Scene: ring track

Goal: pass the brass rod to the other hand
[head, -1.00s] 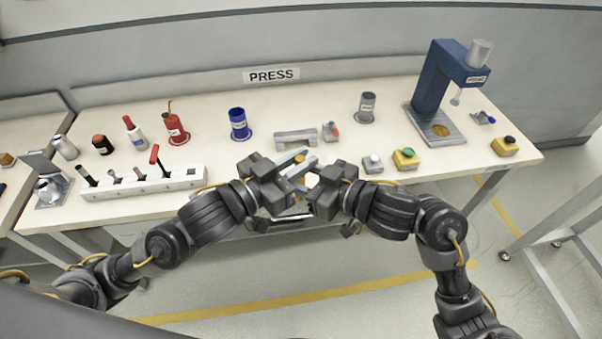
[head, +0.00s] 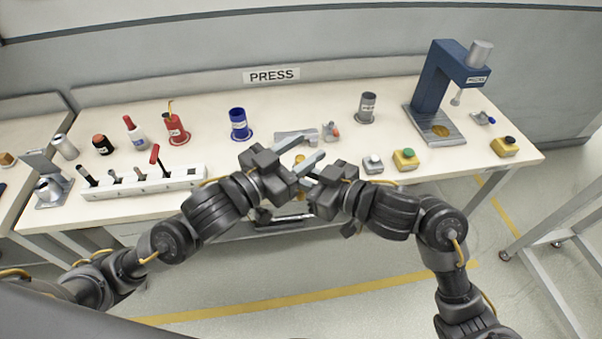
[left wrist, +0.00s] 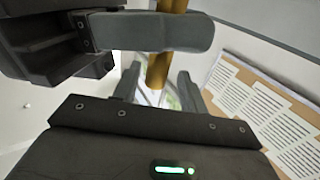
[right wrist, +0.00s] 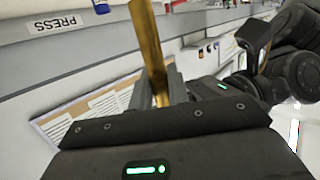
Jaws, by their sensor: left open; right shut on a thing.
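The brass rod (head: 300,158) shows only as a short brass end between the grippers in the head view; the rest is hidden there. My right gripper (head: 304,172) is shut on the rod. The right wrist view shows the rod (right wrist: 148,45) rising, slightly tilted, from between its fingers (right wrist: 168,88). My left gripper (head: 313,148) is open, its two fingers apart around the rod's place. In the left wrist view the rod (left wrist: 160,68) stands ahead between the open left fingers (left wrist: 158,85), and a grey right finger crosses it. Contact with the left fingers cannot be told.
The floor in front is clear.

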